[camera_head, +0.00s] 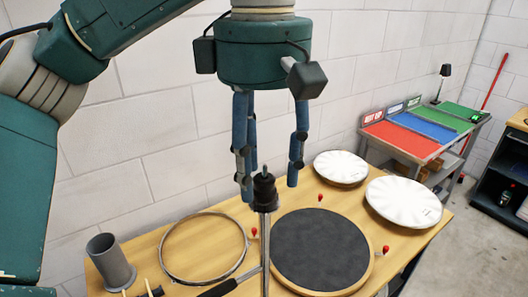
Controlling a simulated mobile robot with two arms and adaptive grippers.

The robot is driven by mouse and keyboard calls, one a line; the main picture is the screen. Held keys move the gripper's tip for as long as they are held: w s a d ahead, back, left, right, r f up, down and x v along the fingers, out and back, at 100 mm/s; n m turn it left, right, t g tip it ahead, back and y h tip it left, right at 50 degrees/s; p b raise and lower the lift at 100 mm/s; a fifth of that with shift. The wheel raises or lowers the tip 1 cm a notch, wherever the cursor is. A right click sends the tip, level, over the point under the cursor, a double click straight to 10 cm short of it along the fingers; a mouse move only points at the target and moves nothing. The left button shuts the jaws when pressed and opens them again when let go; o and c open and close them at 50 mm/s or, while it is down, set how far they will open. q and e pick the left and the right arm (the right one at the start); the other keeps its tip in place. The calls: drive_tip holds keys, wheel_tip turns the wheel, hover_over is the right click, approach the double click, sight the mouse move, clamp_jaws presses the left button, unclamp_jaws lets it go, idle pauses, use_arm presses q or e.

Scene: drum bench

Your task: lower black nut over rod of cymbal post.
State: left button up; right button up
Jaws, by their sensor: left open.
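The cymbal post (265,245) is a thin metal stand rising from the bottom of the view, with a dark arm going off to its lower left. A black piece (264,190) sits around its top, and a short dark rod tip sticks up above it. I cannot tell whether this black piece is the nut alone or the nut together with the post's own fitting. My left gripper (269,187) hangs above, pointing down, with its blue fingers spread on both sides of the post top. It is open. My right gripper is not in view.
The wooden bench (190,205) holds a metal hoop (163,262), a black round drum pad (320,250), two white cymbal-like discs (403,202), several red-tipped pieces and a grey cup (111,262). A side table (420,149) with coloured panels stands at right. A block wall is behind.

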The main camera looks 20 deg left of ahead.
use_arm(q)
wheel_tip(320, 180, up, 12)
idle(0.6)
